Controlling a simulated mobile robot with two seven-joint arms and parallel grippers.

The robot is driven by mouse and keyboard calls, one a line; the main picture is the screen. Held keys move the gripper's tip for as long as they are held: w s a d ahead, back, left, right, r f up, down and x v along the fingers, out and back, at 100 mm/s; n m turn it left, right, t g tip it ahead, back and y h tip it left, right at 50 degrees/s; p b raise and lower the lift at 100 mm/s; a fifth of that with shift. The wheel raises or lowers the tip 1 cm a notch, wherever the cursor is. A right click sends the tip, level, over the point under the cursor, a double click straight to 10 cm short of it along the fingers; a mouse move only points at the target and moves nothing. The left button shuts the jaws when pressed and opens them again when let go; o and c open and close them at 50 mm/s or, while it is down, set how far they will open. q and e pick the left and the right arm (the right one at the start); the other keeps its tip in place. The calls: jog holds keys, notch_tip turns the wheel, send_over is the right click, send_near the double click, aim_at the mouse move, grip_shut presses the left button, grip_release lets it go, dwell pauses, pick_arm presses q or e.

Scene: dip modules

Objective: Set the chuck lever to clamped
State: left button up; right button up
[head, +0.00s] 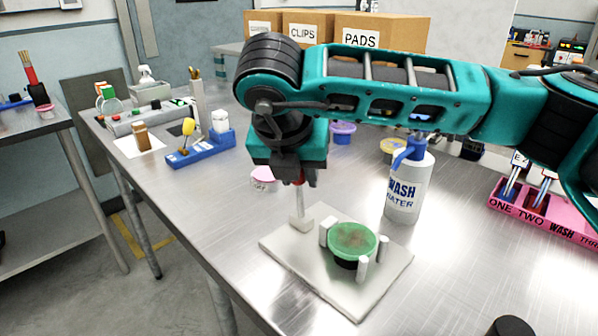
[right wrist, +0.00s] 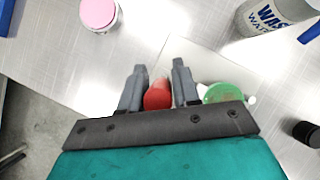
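The chuck lever is a thin pale upright rod (head: 299,203) on a small block at the left of a grey base plate (head: 342,300). Its red knob (right wrist: 158,95) shows between the fingers in the right wrist view. A green-topped round piece (head: 352,240) sits among pale upright jaws on the plate. My right gripper (head: 299,181) points down over the lever top. In the right wrist view its fingers (right wrist: 160,90) stand on either side of the knob, with a gap at the right finger. My left gripper is out of view.
A white wash water bottle (head: 402,190) stands behind the plate, with a pink labelled tray (head: 535,210) at right. A blue holder (head: 203,148) and a pink-lidded pot (head: 263,178) are left. A black round object (head: 510,326) is at the front. Metal tabletop around the plate is mostly clear.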

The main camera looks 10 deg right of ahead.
jog(key=shift+o, duration=1.4)
jog(key=v, duration=1.3)
jog(key=shift+d, duration=0.1)
jog(key=shift+c, duration=0.5)
